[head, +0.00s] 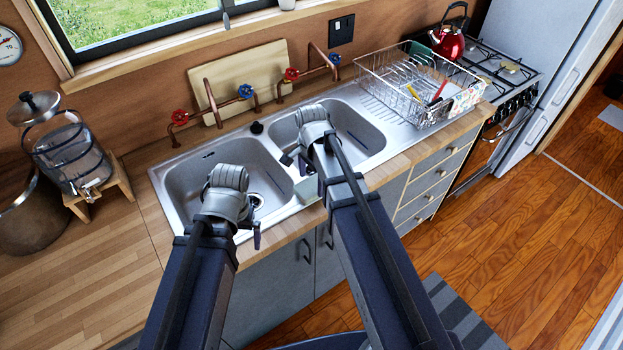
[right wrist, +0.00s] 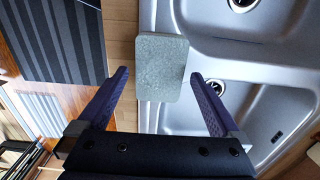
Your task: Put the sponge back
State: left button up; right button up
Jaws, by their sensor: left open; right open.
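The sponge (right wrist: 162,68) is a grey-green rounded block. In the right wrist view it lies at the sink's front edge, partly over the wooden counter edge. In the head view its pale side (head: 308,189) shows below my right gripper (head: 306,170). My right gripper is open, and in the right wrist view its two dark fingers (right wrist: 160,76) stand on either side of the sponge with gaps visible. My left gripper (head: 252,228) is over the front of the left basin, open and empty; its fingers are mostly hidden by its wrist.
The double steel sink (head: 205,165) has copper taps (head: 245,92) with red and blue knobs behind it. A wire dish rack (head: 405,95) stands to the right, before the stove (head: 490,70). A glass dispenser (head: 75,155) stands left. The wooden counter (head: 90,265) at the left front is clear.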

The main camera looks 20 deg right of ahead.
aim_at(311, 186)
pick_arm(q)
notch_tip(311, 186, up, 10)
jog(key=p, duration=0.9)
jog(key=shift+r+p, duration=0.2)
jog(key=shift+p, duration=0.1)
pick_arm(e)
notch_tip(311, 186, up, 10)
jog(key=shift+r, duration=0.25)
pick_arm(q)
jog(key=shift+f, duration=0.15)
pick_arm(e)
jog(key=shift+f, duration=0.15)
pick_arm(q)
notch_tip(311, 186, down, 12)
jog(key=b, duration=1.2)
pick_arm(e)
notch_tip(311, 186, down, 12)
jog(key=shift+f, duration=0.1)
